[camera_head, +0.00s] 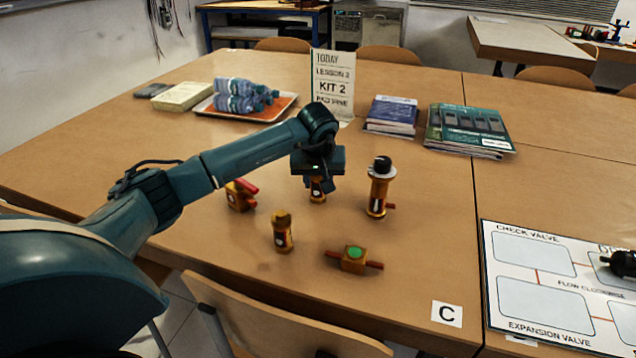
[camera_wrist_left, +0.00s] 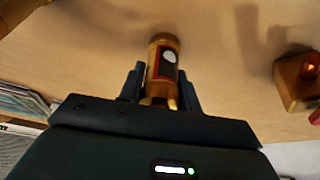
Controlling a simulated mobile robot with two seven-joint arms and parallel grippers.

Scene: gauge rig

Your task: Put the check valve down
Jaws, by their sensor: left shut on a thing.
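My left gripper (camera_head: 317,180) points down over the middle of the table and is shut on a small brass cylinder with a dark red label and pale spot, which I take as the check valve (camera_head: 317,191). In the left wrist view the check valve (camera_wrist_left: 162,62) sits between the two fingers (camera_wrist_left: 160,88). Its upper part is hidden by the gripper in the head view. I cannot tell whether its lower end touches the table. The white board (camera_head: 545,315) at the right has a box labelled CHECK VALVE (camera_head: 533,252). My right gripper is not in view.
Around the gripper stand a brass valve with a red handle (camera_head: 238,198), a similar brass cylinder (camera_head: 282,235), a green-topped valve (camera_head: 353,258) and a tall black-capped part (camera_head: 380,188).

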